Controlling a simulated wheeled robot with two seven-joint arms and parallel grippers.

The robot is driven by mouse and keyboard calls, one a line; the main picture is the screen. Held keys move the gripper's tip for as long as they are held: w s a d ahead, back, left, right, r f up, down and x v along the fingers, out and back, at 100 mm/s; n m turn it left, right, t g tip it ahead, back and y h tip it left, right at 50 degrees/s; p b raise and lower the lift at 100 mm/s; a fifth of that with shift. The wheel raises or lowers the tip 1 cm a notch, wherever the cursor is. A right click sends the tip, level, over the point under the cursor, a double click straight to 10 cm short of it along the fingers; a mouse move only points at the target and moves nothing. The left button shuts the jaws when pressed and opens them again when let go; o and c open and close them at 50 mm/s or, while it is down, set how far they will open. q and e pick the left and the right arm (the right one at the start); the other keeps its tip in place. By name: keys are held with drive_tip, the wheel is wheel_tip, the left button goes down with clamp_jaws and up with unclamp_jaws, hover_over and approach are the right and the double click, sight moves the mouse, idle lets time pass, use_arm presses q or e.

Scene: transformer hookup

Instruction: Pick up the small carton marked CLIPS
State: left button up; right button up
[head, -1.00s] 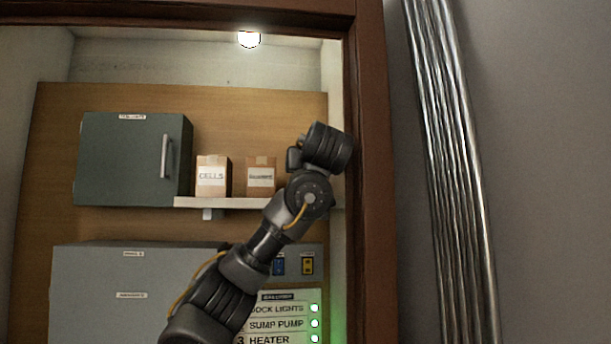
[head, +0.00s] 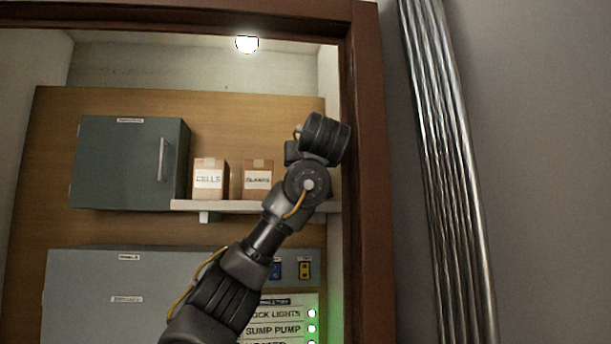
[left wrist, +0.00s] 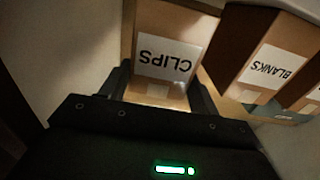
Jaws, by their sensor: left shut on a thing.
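The small carton marked CLIPS (left wrist: 172,25) is in the left wrist view, brown with a white label that appears upside down. My left gripper (left wrist: 160,88) has one finger on each side of it and is shut on it. In the head view my left arm reaches up to the right end of the shelf; its wrist hides the CLIPS carton and the fingers there. My right gripper is in neither view.
A BLANKS carton (head: 258,180) stands on the shelf (head: 240,206), close beside CLIPS in the wrist view (left wrist: 265,60). A CELLS carton (head: 209,180) is farther left, next to a green cabinet (head: 120,160). The brown frame (head: 362,180) is just right of my wrist.

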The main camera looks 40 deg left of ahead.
use_arm(q)
drive_tip(key=s+d+r+b, duration=0.5)
drive_tip(key=s+d+r, duration=0.1)
drive_tip(key=s+r, duration=0.5)
drive_tip(key=shift+s, duration=1)
